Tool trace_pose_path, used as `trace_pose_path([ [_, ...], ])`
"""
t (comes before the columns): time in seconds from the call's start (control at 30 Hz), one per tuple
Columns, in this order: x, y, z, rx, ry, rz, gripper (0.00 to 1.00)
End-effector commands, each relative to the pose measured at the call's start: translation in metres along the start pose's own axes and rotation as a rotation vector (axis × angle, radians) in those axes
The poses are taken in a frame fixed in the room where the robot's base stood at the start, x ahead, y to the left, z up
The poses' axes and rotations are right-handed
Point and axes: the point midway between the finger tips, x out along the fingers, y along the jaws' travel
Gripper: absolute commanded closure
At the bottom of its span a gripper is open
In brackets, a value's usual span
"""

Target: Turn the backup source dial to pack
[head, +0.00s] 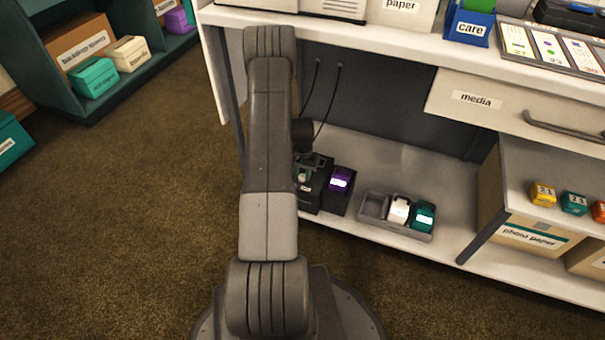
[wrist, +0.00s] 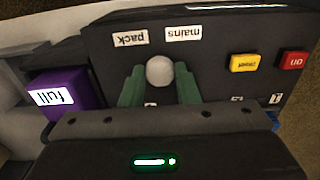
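The backup source dial (wrist: 160,71) is a round grey knob on the black backup unit (wrist: 215,60). The labels "pack" (wrist: 130,38) and "mains" (wrist: 184,33) are upside down above it in the wrist view, pack on the left. My gripper (wrist: 160,76) has its green fingers on either side of the knob, very close to it; whether they press on it is unclear. No pointer on the knob can be made out. In the head view the unit (head: 313,198) stands on the low shelf, partly hidden by my arm.
A purple pack labelled "full" (wrist: 62,94) sits beside the panel. A yellow button (wrist: 244,62) and a red "on" button (wrist: 293,61) are right of the dial. A grey tray (head: 372,206) with white and teal packs stands further right on the shelf.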

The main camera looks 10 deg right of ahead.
Motion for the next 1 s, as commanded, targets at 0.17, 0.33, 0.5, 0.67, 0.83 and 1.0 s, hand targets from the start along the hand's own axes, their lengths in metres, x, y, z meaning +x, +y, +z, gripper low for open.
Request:
trace_pose_path([
  [0.17, 0.0000, 0.0001, 0.0001, -0.010, 0.000, 0.000, 0.94],
  [0.33, 0.0001, 0.0001, 0.0000, -0.058, 0.000, 0.000, 0.94],
  [0.5, 0.0003, 0.0000, -0.0002, -0.160, 0.000, 0.000, 0.94],
  [0.67, 0.0002, 0.0000, -0.0002, -0.298, 0.000, 0.000, 0.94],
  [0.83, 0.0000, 0.0000, -0.0002, -0.460, 0.000, 0.000, 0.94],
  [1.0, -0.0001, 0.0000, -0.0002, -0.622, 0.000, 0.000, 0.94],
])
